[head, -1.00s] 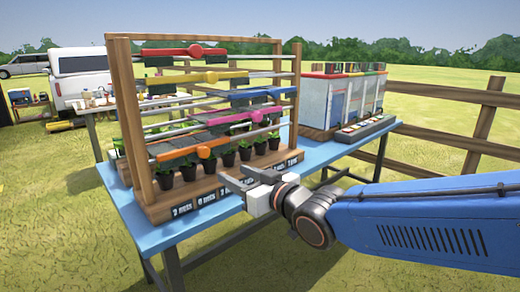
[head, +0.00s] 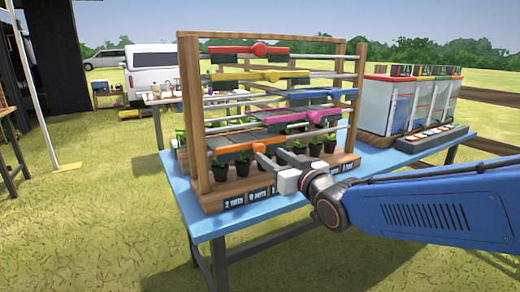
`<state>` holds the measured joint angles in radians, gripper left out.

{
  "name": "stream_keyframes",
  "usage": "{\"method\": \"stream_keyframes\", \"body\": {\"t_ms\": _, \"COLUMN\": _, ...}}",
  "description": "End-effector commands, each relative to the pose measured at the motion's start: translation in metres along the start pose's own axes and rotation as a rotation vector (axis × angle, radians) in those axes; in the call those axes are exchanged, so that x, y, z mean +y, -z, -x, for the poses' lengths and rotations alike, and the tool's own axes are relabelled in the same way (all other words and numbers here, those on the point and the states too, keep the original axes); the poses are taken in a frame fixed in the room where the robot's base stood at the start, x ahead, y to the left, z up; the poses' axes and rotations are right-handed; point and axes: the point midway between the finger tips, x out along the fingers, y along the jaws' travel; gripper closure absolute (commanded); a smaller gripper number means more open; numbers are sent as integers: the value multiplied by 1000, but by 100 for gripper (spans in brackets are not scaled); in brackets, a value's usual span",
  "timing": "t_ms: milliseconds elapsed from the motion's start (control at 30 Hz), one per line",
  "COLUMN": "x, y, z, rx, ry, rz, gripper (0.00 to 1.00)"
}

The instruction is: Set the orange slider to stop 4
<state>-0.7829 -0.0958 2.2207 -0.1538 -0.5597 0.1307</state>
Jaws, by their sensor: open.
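A wooden frame (head: 188,110) on the blue table holds coloured sliders on horizontal metal rails. The orange slider (head: 236,153) is on the lowest front rail, toward the left, above the potted plants. Its right part is partly hidden behind my fingers. My gripper (head: 268,155) is open, with its two fingers pointing at the frame, at about the height of the orange slider's knob. I cannot tell whether a finger touches the slider. Label plates (head: 258,192) run along the front of the base; the writing is too small to read surely, and my gripper covers some of them.
The red (head: 258,49), yellow (head: 262,75), blue (head: 312,94) and pink (head: 298,120) sliders sit on the rails above. Small potted plants (head: 242,168) stand in a row beneath.

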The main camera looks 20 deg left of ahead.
Motion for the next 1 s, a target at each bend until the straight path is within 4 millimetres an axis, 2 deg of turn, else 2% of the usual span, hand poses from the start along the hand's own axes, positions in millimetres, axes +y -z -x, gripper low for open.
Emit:
{"method": "stream_keyframes", "body": {"t_ms": 300, "x": 0, "y": 0, "z": -50, "rx": -1, "ry": 0, "rz": 0, "gripper": 55}}
{"method": "stream_keyframes", "body": {"t_ms": 500, "x": 0, "y": 0, "z": -70, "rx": -1, "ry": 0, "rz": 0, "gripper": 55}}
{"method": "stream_keyframes", "body": {"t_ms": 667, "x": 0, "y": 0, "z": -77, "rx": 0, "ry": 0, "rz": 0, "gripper": 55}}
{"method": "stream_keyframes", "body": {"t_ms": 933, "x": 0, "y": 0, "z": -78, "rx": 0, "ry": 0, "rz": 0, "gripper": 55}}
{"method": "stream_keyframes", "body": {"t_ms": 967, "x": 0, "y": 0, "z": -78, "rx": 0, "ry": 0, "rz": 0, "gripper": 57}}
{"method": "stream_keyframes", "body": {"t_ms": 1000, "x": 0, "y": 0, "z": -78, "rx": 0, "ry": 0, "rz": 0, "gripper": 67}}
